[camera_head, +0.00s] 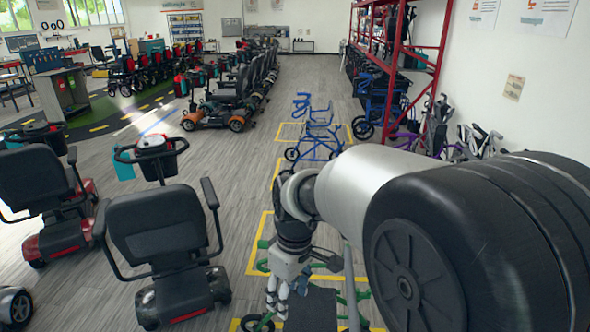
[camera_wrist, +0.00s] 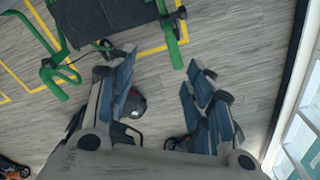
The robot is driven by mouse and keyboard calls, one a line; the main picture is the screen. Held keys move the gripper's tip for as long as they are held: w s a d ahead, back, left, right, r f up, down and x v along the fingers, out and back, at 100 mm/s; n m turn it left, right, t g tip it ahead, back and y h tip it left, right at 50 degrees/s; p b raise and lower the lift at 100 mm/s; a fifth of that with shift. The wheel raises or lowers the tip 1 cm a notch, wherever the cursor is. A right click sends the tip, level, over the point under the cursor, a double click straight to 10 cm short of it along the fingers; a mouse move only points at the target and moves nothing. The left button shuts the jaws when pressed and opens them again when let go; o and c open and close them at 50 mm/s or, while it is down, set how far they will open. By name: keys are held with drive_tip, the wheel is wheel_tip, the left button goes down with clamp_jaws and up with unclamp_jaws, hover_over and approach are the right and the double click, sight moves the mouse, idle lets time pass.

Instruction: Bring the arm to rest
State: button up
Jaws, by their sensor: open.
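My arm reaches forward from the right side of the head view, and my gripper (camera_head: 277,300) hangs at its end, pointing down. In the wrist view my gripper (camera_wrist: 163,82) shows its blue-padded fingers spread well apart. Nothing is held between them. A green-framed walker (camera_wrist: 170,40) with a black seat (camera_wrist: 100,18) stands beyond the fingertips in the wrist view. In the head view the walker's black seat (camera_head: 312,310) is just right of my gripper, partly hidden by my arm. I cannot tell the exact gap between them.
A blue walker (camera_head: 320,138) stands further on in yellow floor markings. Mobility scooters (camera_head: 160,230) stand close on the left, with a row of more scooters (camera_head: 235,95) behind. A red rack (camera_head: 440,55) is at the right. The grey floor aisle (camera_head: 235,165) between is clear.

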drive_tip(key=s+d+r+m+t, duration=0.2)
drive_tip(key=s+d+r+m, duration=0.3)
drive_tip(key=s+d+r, duration=0.45)
drive_tip(key=s+d+m+t, duration=0.1)
drive_tip(key=s+d+m, duration=0.2)
drive_tip(key=s, duration=0.2)
drive_tip(key=s+d+m+t+h, duration=0.1)
drive_tip(key=s+d+m, duration=0.1)
drive_tip(key=s, duration=0.4)
drive_tip(key=shift+d+f+m, duration=0.15)
drive_tip(key=shift+d+m, duration=0.25)
drive_tip(key=shift+d, duration=0.15)
drive_tip(key=shift+s, duration=0.1)
